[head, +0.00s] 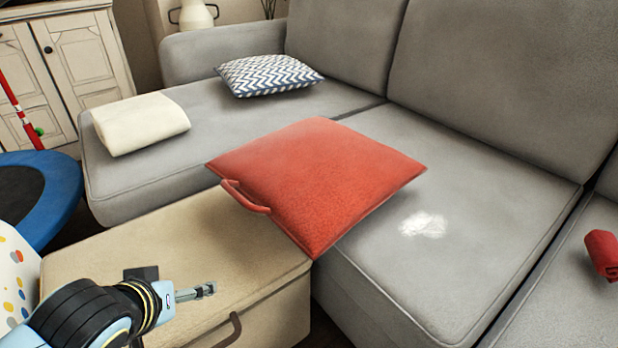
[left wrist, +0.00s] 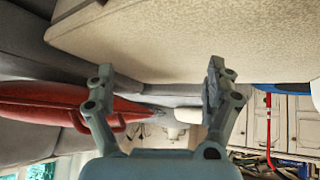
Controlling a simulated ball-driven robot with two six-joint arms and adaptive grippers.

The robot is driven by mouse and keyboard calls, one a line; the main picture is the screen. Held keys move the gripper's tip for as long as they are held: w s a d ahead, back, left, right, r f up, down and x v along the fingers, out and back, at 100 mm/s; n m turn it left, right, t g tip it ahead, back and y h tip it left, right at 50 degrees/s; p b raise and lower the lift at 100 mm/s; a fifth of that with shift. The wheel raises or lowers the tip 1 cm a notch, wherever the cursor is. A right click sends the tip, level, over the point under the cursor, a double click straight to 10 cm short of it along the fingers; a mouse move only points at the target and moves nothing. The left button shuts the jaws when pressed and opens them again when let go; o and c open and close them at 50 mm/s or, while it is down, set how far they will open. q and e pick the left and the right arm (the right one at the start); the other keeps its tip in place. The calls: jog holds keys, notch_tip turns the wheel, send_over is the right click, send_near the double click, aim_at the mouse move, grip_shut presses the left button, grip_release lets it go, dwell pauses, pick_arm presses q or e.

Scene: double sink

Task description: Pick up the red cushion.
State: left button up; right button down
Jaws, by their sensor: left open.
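The red cushion (head: 318,180) lies flat on the grey sofa seat, its near corner reaching out over the sofa's front edge beside a beige upholstered box. A red loop handle (head: 245,197) sticks out from its near-left edge. My left gripper (head: 205,291) is low and to the left of the cushion, in front of the box in the picture, and apart from the cushion. In the upside-down left wrist view its two fingers (left wrist: 160,85) are spread with nothing between them. The cushion (left wrist: 45,103) shows at the left there, with its handle (left wrist: 118,122). My right gripper is not in view.
The beige box (head: 130,240) stands between my left arm and the sofa (head: 450,180). A folded cream blanket (head: 140,123), a zigzag pillow (head: 267,75) and a red roll (head: 603,254) lie on the sofa. A white patch (head: 423,224) marks the seat. A blue trampoline (head: 62,200) is at left.

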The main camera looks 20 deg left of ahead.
aim_at(229, 192)
pick_arm(q)
jog(key=w+r+n+t+b, duration=0.1)
jog(key=w+r+t, duration=0.1)
jog(key=w, duration=0.3)
jog(key=w+r+n+t+b, duration=0.1)
jog(key=w+r+n+t, duration=0.1)
jog(key=w, duration=0.3)
jog(key=w+d+r+n+t+b, duration=0.1)
jog(key=w+r+n+t, duration=0.1)
jog(key=w+r, duration=0.2)
jog(key=shift+w+r+t+h+b, duration=0.2)
jog(key=shift+w+t+h+b, duration=0.15)
jog(key=shift+w, duration=0.85)
jog(key=b+x, duration=0.1)
jog(key=x, duration=0.1)
jog(key=shift+w+f+b, duration=0.25)
jog(key=shift+f+b, duration=0.05)
jog(key=shift+b, duration=0.05)
jog(key=shift+r+b+x, duration=0.2)
jog(key=shift+b+x, duration=0.15)
jog(key=shift+x, duration=0.85)
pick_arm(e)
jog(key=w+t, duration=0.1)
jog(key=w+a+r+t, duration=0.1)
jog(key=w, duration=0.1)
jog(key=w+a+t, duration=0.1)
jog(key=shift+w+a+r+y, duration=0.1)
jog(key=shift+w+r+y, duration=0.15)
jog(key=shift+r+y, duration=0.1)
